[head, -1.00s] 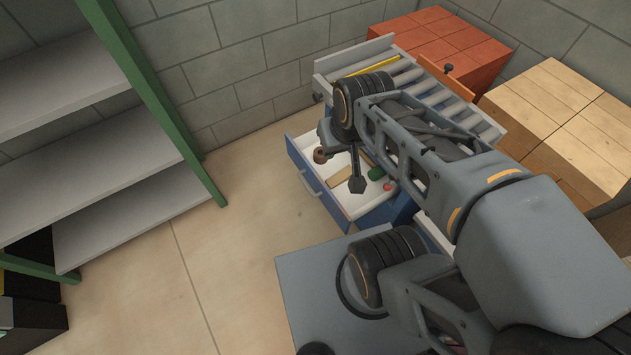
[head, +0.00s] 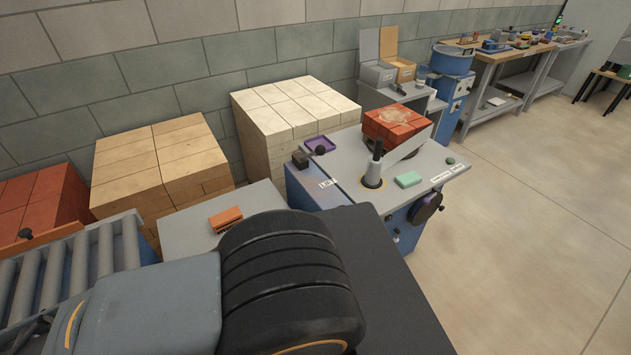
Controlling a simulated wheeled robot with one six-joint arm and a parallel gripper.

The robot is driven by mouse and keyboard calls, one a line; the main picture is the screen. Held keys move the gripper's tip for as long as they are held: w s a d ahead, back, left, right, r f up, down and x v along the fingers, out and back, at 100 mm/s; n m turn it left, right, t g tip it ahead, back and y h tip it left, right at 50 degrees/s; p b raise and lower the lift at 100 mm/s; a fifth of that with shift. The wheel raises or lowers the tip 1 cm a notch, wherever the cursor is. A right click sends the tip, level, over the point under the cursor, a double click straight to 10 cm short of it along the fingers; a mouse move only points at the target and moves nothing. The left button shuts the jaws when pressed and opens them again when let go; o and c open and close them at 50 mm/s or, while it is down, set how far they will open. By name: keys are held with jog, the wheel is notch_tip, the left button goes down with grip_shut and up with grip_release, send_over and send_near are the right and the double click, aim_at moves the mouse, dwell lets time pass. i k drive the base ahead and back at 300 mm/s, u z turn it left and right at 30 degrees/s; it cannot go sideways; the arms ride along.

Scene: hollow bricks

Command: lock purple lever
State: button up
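A blue machine with a grey top (head: 345,190) stands in the middle of the head view. A purple flat piece (head: 318,143) with a dark round knob sits at its back left corner; it looks like the purple lever, but it is too small to tell its position. A dark purple round part with a handle (head: 427,208) is on the machine's front side. A grey upright handle (head: 374,165) rises from a yellow-ringed base on the top. My gripper is out of view; only thick dark links of my arm show in the foreground, in front of the machine.
Stacks of cream bricks (head: 290,110) and tan bricks (head: 160,165) stand along the wall. A roller conveyor (head: 75,265) is at left. Open floor (head: 540,230) lies to the right.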

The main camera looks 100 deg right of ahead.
aim_at(427, 200)
jog(key=z, duration=0.05)
jog(key=k, duration=0.4)
jog(key=u, duration=0.6)
jog(key=i, duration=0.9)
jog(key=z, duration=5.5)
jog(key=i, duration=0.5)
jog(key=z, duration=0.85)
jog(key=i, duration=0.85)
jog(key=u, duration=0.05)
